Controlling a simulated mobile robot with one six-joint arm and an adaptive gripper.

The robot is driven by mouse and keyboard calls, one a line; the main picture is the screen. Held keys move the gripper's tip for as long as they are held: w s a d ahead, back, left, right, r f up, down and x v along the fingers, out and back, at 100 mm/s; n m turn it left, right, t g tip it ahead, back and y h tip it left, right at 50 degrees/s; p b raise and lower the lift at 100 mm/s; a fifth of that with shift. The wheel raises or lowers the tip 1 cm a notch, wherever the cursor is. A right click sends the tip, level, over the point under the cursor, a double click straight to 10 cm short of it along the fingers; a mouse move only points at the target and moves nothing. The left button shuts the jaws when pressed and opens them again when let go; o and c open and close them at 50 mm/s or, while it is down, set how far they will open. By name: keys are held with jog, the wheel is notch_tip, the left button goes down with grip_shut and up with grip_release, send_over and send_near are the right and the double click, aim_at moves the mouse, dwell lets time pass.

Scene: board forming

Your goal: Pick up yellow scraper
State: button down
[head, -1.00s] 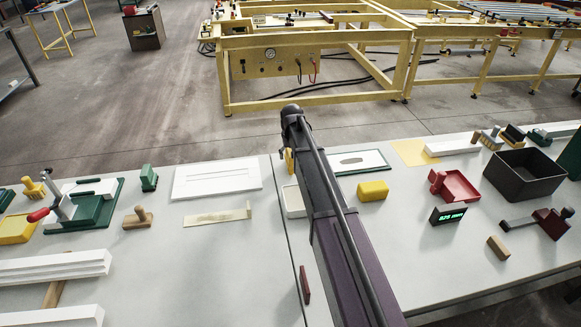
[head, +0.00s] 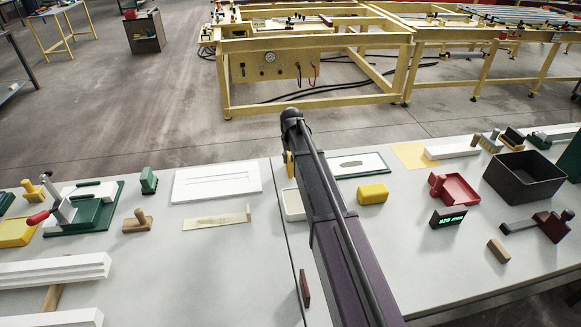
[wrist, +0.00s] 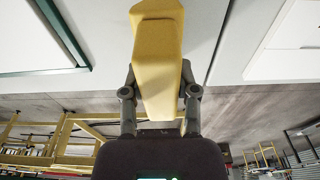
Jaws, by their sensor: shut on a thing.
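The yellow scraper (wrist: 158,55) is between the two fingers of my gripper (wrist: 160,80) in the wrist view. The fingers press on its sides, and its wide yellow end points away from the palm. In the head view only a small yellow part of the scraper (head: 290,164) shows at the left of my arm, near the table's far edge. My arm hides the rest of it and most of the gripper there. I cannot tell how high it is above the table.
A white tray (head: 292,206) is partly hidden by my arm. A yellow block (head: 373,194) and a green-edged frame (head: 374,170) lie to the right. A white panel (head: 216,182) and a flat beige strip (head: 212,220) lie left.

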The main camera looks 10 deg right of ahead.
jog(key=shift+r, duration=0.1)
notch_tip(320, 180, up, 10)
jog(key=p, duration=1)
dwell(0.7)
jog(key=c, duration=1.1)
grip_release()
jog(key=shift+c, duration=1.4)
